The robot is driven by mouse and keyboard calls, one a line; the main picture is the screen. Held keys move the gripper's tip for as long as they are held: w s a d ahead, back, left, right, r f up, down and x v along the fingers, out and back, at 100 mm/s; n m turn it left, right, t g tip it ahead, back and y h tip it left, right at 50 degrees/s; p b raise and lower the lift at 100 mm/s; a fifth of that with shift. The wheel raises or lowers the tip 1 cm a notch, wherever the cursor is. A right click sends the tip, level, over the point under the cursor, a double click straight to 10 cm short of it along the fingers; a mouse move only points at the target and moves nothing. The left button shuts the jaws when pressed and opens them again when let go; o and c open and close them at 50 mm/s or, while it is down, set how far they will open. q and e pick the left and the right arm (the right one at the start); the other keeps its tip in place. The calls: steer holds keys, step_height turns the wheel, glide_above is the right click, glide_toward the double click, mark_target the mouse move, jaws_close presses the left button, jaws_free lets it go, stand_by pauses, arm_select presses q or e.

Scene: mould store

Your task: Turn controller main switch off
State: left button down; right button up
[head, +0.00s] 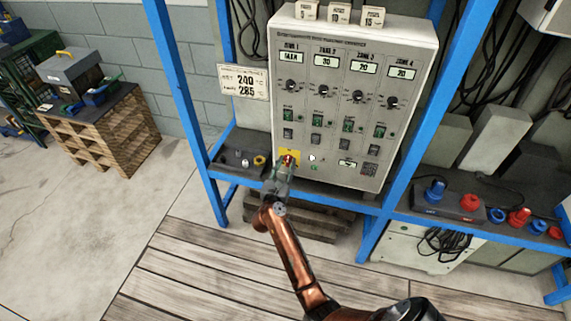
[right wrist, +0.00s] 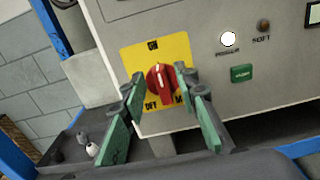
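The controller (head: 352,100) is a grey cabinet in the blue rack. Its main switch is a red knob (right wrist: 160,79) on a yellow plate (right wrist: 180,50) at the panel's lower left, marked ON at the top and OFF at the lower left. The knob's white line points up, toward ON. A white power lamp (right wrist: 228,39) is lit to its right. My right gripper (right wrist: 159,76) is open, with one finger on each side of the knob and visible gaps between. In the head view the right gripper (head: 285,168) covers much of the switch. My left gripper is not in view.
Blue rack posts (head: 186,95) stand on both sides of the cabinet. A green button (right wrist: 241,73) sits right of the switch. A placard (head: 244,82) hangs at the left. A shelf (head: 468,211) at the right holds red and blue fittings.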

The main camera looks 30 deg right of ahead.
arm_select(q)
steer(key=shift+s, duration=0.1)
arm_select(e)
steer(key=shift+c, duration=0.7)
jaws_close()
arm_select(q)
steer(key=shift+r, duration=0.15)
